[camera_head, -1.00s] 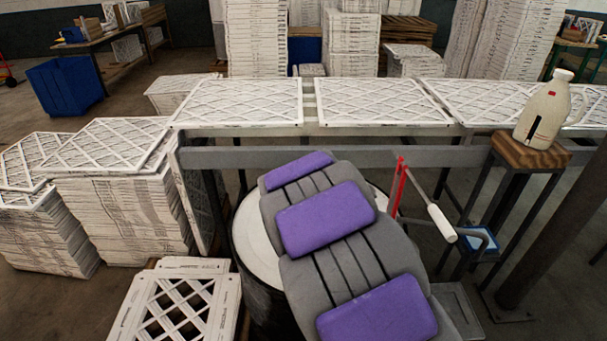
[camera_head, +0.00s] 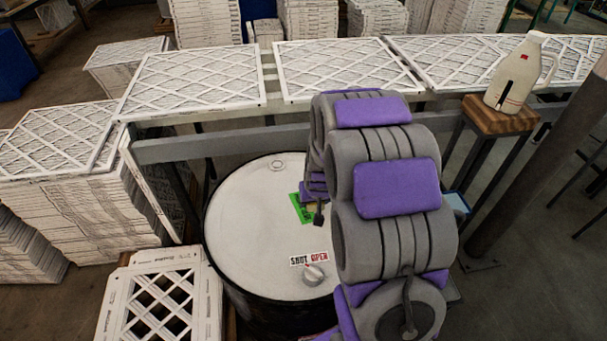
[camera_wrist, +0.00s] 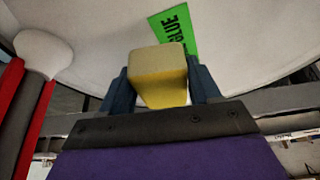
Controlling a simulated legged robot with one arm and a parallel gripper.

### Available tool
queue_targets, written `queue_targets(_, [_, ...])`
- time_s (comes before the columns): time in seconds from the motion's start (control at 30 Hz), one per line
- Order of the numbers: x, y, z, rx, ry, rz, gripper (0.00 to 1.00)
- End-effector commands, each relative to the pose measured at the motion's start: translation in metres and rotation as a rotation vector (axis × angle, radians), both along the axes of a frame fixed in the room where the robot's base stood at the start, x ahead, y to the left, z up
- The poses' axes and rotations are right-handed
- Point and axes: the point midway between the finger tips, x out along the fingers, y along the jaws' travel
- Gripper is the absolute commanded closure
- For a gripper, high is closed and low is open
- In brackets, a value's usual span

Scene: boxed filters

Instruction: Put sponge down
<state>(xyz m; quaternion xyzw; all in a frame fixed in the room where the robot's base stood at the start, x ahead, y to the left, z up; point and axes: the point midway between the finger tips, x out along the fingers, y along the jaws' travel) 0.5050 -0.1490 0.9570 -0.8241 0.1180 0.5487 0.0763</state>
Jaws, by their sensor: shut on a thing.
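A yellow sponge (camera_wrist: 160,78) sits between the two dark fingers of my gripper (camera_wrist: 158,84) in the wrist view, and the gripper is shut on it. Behind it are the pale lid of a drum (camera_wrist: 105,28) and a green "GLUE" label (camera_wrist: 176,28). In the head view, the drum (camera_head: 246,215) stands below the filter table, and my gripper (camera_head: 318,212) is over its lid near the green label (camera_head: 298,206). My arm hides the right part of the drum. I cannot tell whether the sponge touches the lid.
White filters (camera_head: 195,80) lie along the table behind the drum. A jug (camera_head: 512,78) stands on a wooden stool (camera_head: 500,114) at right. A knob (camera_head: 313,272) is on the drum.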

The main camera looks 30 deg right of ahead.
Motion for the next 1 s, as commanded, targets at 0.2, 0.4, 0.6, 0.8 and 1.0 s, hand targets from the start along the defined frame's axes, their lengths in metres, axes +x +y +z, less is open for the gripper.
queue_targets(0.2, [0.041, -0.011, -0.006, -0.004, -0.004, 0.001, 0.71])
queue_targets(0.4, [0.076, -0.019, -0.009, -0.001, -0.004, 0.001, 0.71])
queue_targets(0.6, [0.109, -0.028, -0.013, -0.001, -0.001, 0.000, 0.71])
queue_targets(0.8, [0.135, -0.035, -0.014, -0.002, -0.003, 0.001, 0.71])
queue_targets(1.0, [0.143, -0.036, -0.015, 0.000, 0.001, 0.001, 0.71])
